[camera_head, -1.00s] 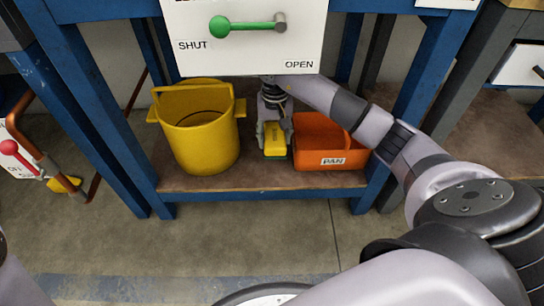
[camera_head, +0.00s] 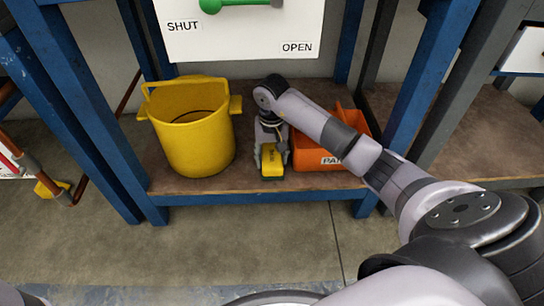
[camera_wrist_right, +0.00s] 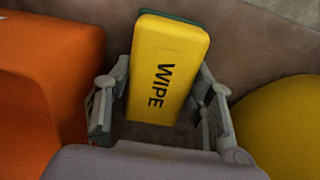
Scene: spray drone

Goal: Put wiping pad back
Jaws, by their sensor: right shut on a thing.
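The yellow wiping pad (camera_head: 271,163) has a dark green underside and sits between the yellow bucket and the orange pan, low at the front of the lower shelf. My right gripper (camera_head: 271,157) is shut on it, with its arm reaching in from the right. In the right wrist view the pad (camera_wrist_right: 168,70), marked WIPE, lies between the two fingers of the gripper (camera_wrist_right: 160,105). I cannot tell whether the pad's underside touches the shelf. My left gripper is not in view.
The yellow bucket (camera_head: 197,145) stands left of the pad. The orange pan (camera_head: 318,157) is close on the right, partly behind my arm. The wooden shelf (camera_head: 230,182) has a blue front rail (camera_head: 250,197). A white panel marked SHUT and OPEN (camera_head: 245,35) hangs above.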

